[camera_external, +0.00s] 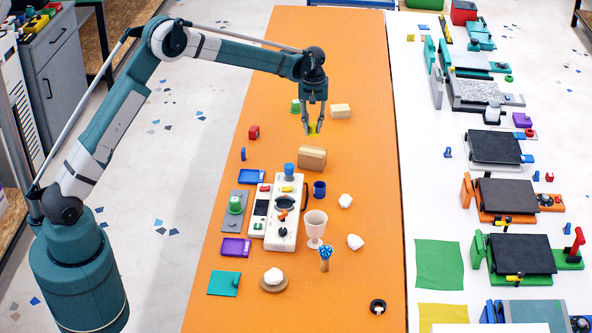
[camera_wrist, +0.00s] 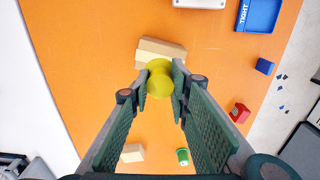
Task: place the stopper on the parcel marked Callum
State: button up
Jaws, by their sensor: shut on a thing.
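My gripper (camera_external: 312,128) is shut on a yellow round-topped thing, which looks like the stopper (camera_external: 314,130), and holds it up above the orange table. The stopper (camera_wrist: 160,80) shows between the fingertips in the wrist view, partly covering a tan box-shaped parcel (camera_wrist: 150,50). In the external view this parcel (camera_external: 311,159) lies just below the gripper in the picture. A smaller, paler parcel (camera_external: 340,111) lies to the upper right of the gripper; it also shows in the wrist view (camera_wrist: 132,153). I can read no name on either parcel.
A green thing (camera_external: 295,106) and a red block (camera_external: 253,132) lie left of the gripper. A white panel device (camera_external: 283,225), a blue cup (camera_external: 319,189) and a beige goblet (camera_external: 315,228) stand nearer the front. The orange table (camera_external: 350,60) is clear at the back.

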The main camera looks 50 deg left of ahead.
aim_at(313, 135)
jog(key=shift+f, duration=2.25)
jog(key=shift+f, duration=0.1)
jog(key=shift+f, duration=1.75)
jog(key=shift+f, duration=0.15)
jog(key=o, duration=0.9)
jog(key=shift+r, duration=0.2)
notch_tip(313, 135, up, 12)
jog(key=shift+f, duration=0.1)
